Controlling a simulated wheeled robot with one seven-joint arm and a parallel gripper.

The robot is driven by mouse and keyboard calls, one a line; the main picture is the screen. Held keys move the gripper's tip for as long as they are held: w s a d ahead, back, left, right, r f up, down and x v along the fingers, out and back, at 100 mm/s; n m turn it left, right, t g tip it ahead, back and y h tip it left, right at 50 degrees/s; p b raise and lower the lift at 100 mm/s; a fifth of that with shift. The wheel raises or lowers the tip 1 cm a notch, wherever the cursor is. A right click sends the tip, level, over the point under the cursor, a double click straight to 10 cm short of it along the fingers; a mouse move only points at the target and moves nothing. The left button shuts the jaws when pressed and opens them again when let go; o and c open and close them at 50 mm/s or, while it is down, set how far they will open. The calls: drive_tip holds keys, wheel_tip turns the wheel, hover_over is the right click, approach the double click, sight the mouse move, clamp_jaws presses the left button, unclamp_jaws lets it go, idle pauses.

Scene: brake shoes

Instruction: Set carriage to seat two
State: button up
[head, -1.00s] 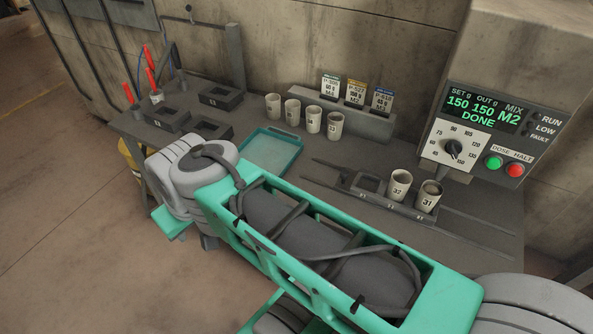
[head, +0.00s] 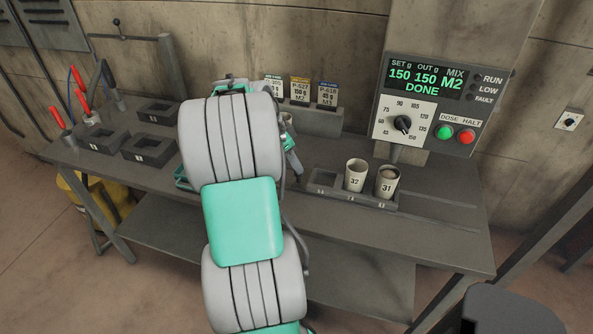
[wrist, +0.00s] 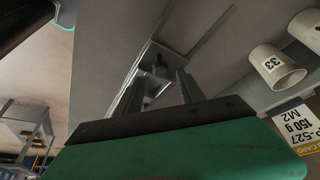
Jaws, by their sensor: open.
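The dark grey carriage (head: 323,182) sits on its rails on the bench with three seats. Its left seat is empty, cup 32 (head: 355,176) stands in the middle seat, and cup 31 (head: 387,187), with brownish material inside, stands in the right seat below the dispenser spout (head: 394,154). My gripper (head: 294,166) is low over the bench just left of the carriage, partly hidden by my arm. In the wrist view my gripper (wrist: 160,76) is open, with a small dark upright part (wrist: 160,64) beyond its fingers. I cannot tell whether they touch it.
The dispenser panel (head: 427,85) reads set 150, out 150, M2, DONE. Cards (head: 299,90) stand in a holder at the back. Cup 33 (wrist: 275,68) is near my gripper. Dark square trays (head: 148,148) lie at the left. Bench (head: 445,235) is clear at the front right.

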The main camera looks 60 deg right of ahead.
drive_tip(key=x, duration=0.4)
drive_tip(key=shift+f, duration=0.25)
drive_tip(key=shift+c, duration=0.5)
clamp_jaws()
idle(0.6)
